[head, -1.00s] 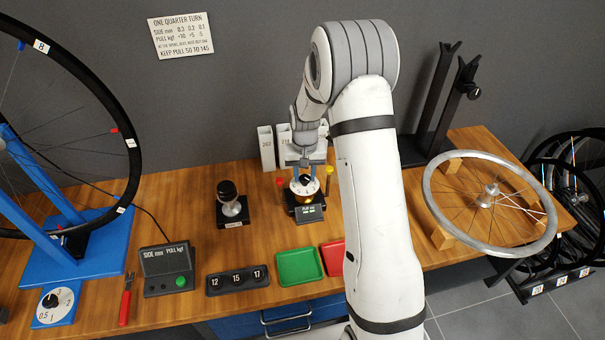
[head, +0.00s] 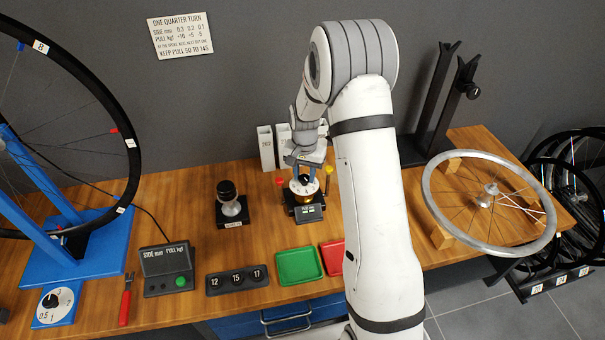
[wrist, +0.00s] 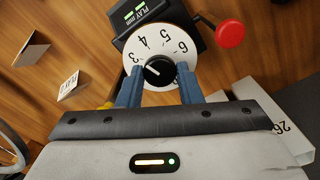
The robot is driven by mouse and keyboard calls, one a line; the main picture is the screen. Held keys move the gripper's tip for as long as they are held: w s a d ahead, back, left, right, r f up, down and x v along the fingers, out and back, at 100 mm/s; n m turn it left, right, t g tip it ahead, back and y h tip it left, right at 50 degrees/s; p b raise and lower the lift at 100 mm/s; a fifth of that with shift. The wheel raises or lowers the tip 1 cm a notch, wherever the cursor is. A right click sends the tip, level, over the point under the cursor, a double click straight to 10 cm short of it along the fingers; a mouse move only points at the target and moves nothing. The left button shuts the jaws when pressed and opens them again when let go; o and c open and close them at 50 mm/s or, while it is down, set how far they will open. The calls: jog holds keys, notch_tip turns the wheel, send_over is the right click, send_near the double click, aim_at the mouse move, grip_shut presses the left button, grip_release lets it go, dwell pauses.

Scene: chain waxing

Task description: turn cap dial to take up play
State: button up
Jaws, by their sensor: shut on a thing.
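The cap dial (head: 296,186) is a white numbered disc with a black centre knob, on a small stand at the back middle of the bench. In the wrist view the dial face (wrist: 166,38) shows numbers around the knob (wrist: 159,71), whose white pointer line is slanted. My gripper (wrist: 159,80) has its two blue fingers on either side of the knob, shut on it. In the head view my gripper (head: 305,172) is over the dial from behind. A play readout (head: 309,213) with lit green digits sits in front; its digits are too small to read.
A red ball-ended lever (wrist: 230,34) stands beside the dial. White numbered holders (head: 266,147) stand close behind. A black-topped gauge stand (head: 231,205) is to the left, green (head: 299,267) and red (head: 333,256) trays in front, and a wheel (head: 430,200) at the right.

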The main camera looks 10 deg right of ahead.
aim_at(304, 177)
jog(key=shift+s+f, duration=0.1)
jog(key=shift+s, duration=0.05)
jog(key=o, duration=1)
notch_tip(304, 177, up, 7)
jog(key=shift+r+p, duration=0.1)
jog(key=shift+p, duration=0.35)
jog(key=shift+r, duration=0.4)
